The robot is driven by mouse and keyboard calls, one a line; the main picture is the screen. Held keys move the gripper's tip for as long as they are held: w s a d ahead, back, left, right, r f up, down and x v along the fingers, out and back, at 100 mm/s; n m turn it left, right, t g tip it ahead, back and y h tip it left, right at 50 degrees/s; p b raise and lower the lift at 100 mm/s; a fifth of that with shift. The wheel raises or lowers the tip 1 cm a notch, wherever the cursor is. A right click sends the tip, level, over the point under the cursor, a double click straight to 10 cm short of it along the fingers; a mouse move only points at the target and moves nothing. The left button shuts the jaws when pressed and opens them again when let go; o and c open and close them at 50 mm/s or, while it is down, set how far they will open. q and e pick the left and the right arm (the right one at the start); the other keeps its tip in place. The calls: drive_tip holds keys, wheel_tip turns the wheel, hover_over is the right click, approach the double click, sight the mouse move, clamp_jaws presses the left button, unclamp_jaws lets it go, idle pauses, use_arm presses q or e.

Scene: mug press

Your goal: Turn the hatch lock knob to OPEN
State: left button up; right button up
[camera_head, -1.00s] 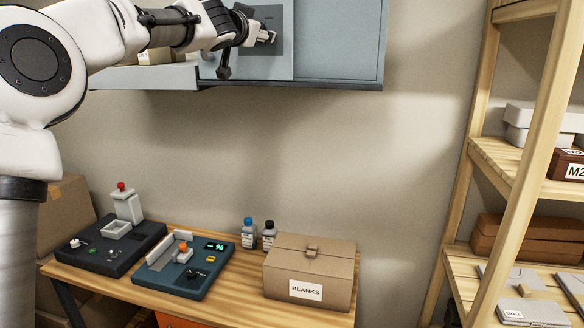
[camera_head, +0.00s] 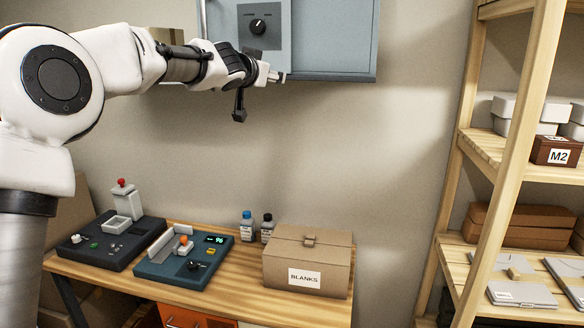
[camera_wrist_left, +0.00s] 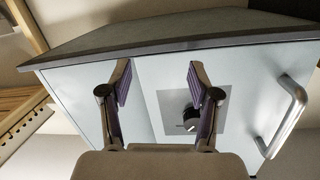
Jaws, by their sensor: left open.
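The hatch lock knob (camera_head: 258,27) is a round black knob on a dark grey plate on the front of a blue-grey wall cabinet (camera_head: 330,38). Its labels are too small to read. In the left wrist view the knob (camera_wrist_left: 189,120) shows beyond and beside the right finger, on its square plate. My left gripper (camera_head: 277,76) is open and empty, just below and right of the knob in the head view, near the cabinet's lower edge. It also shows in the left wrist view (camera_wrist_left: 160,70), its fingers apart in front of the cabinet. My right gripper is out of view.
A metal bar handle (camera_wrist_left: 284,118) sticks out beside the knob plate. Below stands a wooden table (camera_head: 230,288) with two dark devices, two small bottles and a BLANKS box (camera_head: 306,262). A wooden shelf (camera_head: 484,150) stands at right. The wall between is clear.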

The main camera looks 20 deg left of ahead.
use_arm(q)
drive_tip(key=d+f+g+h+b, duration=0.1)
drive_tip(key=d+f, duration=0.2)
drive_tip(key=f, duration=0.7)
drive_tip(key=d+f+m+g+h+b, duration=0.1)
drive_tip(key=d+f, duration=0.2)
drive_tip(key=f, duration=0.8)
drive_tip(key=shift+d+g+b, duration=0.2)
drive_tip(key=shift+g+b, duration=0.1)
drive_tip(key=shift+g, duration=0.1)
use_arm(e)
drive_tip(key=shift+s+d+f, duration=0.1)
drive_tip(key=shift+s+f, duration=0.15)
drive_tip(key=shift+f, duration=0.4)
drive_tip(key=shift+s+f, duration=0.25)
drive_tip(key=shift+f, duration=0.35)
use_arm(q)
drive_tip(key=shift+s+r, duration=0.1)
drive_tip(key=shift+s, duration=0.05)
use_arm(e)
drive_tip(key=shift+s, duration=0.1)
